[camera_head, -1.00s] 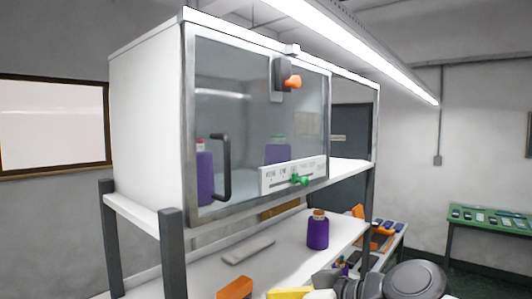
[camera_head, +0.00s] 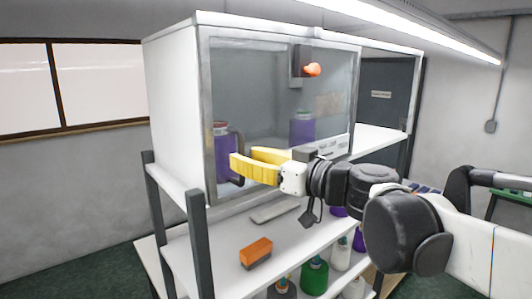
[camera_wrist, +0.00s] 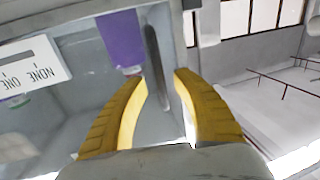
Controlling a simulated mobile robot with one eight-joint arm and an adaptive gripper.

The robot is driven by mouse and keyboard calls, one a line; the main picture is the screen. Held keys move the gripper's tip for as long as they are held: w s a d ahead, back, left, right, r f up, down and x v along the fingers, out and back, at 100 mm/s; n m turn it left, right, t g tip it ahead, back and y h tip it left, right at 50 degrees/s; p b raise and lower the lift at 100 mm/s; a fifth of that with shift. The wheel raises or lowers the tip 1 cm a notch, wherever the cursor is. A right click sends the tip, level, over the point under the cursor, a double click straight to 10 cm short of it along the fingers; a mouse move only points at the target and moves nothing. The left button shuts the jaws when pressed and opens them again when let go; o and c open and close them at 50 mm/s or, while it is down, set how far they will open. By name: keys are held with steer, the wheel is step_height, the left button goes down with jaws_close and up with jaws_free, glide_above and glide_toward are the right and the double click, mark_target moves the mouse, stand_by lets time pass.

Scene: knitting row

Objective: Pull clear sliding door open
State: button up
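The clear sliding door (camera_head: 262,95) covers the left part of the white cabinet's front, in a grey frame. Its dark vertical bar handle (camera_head: 239,140) is near the door's left edge, partly hidden by my gripper. My gripper (camera_head: 245,160) has yellow fingers and reaches in from the right at the handle. In the wrist view, the handle (camera_wrist: 153,55) stands between and just beyond the two spread fingertips (camera_wrist: 161,77). The fingers are open; I cannot tell if either touches the handle.
Purple containers (camera_head: 303,130) stand behind the glass. A white label panel (camera_wrist: 30,68) is beside the handle in the wrist view. An orange block (camera_head: 256,251) and a grey bar (camera_head: 274,212) lie on the shelf below.

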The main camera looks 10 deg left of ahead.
steer(key=shift+x, duration=0.95)
jaws_close()
